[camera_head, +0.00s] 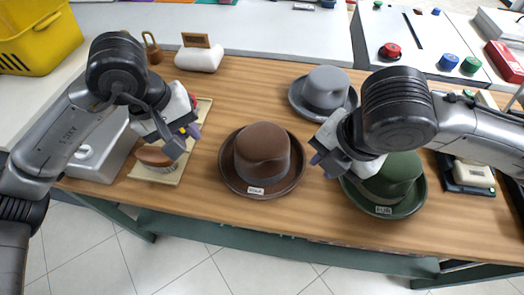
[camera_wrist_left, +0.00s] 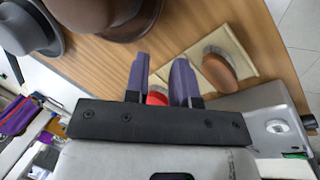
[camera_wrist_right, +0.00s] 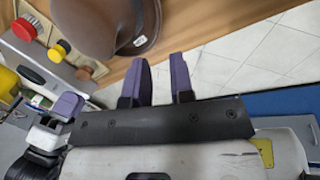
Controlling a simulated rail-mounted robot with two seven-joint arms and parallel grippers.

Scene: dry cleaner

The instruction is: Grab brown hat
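The brown hat (camera_head: 262,145) sits upright on the wooden table, with a dark band and a white label on its front brim. It also shows at the top of the left wrist view (camera_wrist_left: 112,12) and of the right wrist view (camera_wrist_right: 85,25). My left gripper (camera_head: 181,141) is left of the hat, apart from it; its fingers (camera_wrist_left: 161,60) are spread and empty. My right gripper (camera_head: 318,156) is right of the hat, between it and the green hat (camera_head: 400,185); its fingers (camera_wrist_right: 159,62) are spread and empty. My right arm hides part of the green hat.
A grey hat (camera_head: 326,88) stands behind, to the right. A brush (camera_head: 155,157) lies on a beige board (camera_head: 178,178) at left, with a red item (camera_wrist_left: 157,98) near my left fingers. A grey box (camera_head: 98,150) stands at far left. Bare table lies in front of the brown hat.

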